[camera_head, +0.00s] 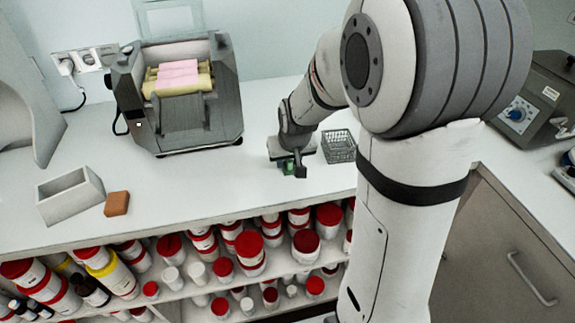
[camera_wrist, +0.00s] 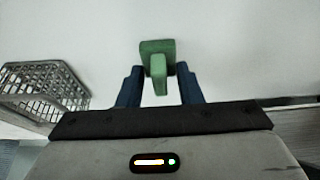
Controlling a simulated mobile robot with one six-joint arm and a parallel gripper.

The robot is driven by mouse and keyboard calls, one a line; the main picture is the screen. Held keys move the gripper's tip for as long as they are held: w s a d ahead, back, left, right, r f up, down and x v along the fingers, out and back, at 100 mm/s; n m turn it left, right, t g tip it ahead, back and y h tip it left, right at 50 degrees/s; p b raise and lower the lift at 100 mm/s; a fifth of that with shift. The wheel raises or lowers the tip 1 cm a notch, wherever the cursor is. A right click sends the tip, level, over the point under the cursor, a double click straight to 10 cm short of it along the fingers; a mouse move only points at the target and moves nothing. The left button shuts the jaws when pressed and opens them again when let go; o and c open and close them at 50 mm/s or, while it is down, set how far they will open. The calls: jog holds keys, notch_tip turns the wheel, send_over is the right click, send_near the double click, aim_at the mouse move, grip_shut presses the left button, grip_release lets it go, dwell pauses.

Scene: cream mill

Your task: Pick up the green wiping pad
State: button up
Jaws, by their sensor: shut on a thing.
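The green wiping pad (camera_wrist: 158,62) is a small green block with a narrower upright grip, seen in the middle of the wrist view between two dark blue fingers. My gripper (camera_wrist: 157,82) is shut on its narrower part. In the head view the pad (camera_head: 288,168) is a small green patch beneath my gripper (camera_head: 291,167), close to the white counter and partly hidden by the fingers. I cannot tell whether the pad touches the counter.
A grey wire basket (camera_head: 338,147) stands just right of my gripper; it also shows in the wrist view (camera_wrist: 42,88). A roller mill (camera_head: 180,92), an open box (camera_head: 70,196) and an orange-brown block (camera_head: 117,203) are to the left. Lidded jars fill shelves below the counter's front edge.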

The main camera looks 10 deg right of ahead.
jog(key=c, duration=0.4)
jog(key=shift+o, duration=0.2)
jog(key=shift+r, duration=0.1)
notch_tip(320, 180, up, 10)
jog(key=shift+f, duration=0.1)
jog(key=o, duration=0.4)
jog(key=shift+f, duration=0.1)
jog(key=shift+c, duration=1.3)
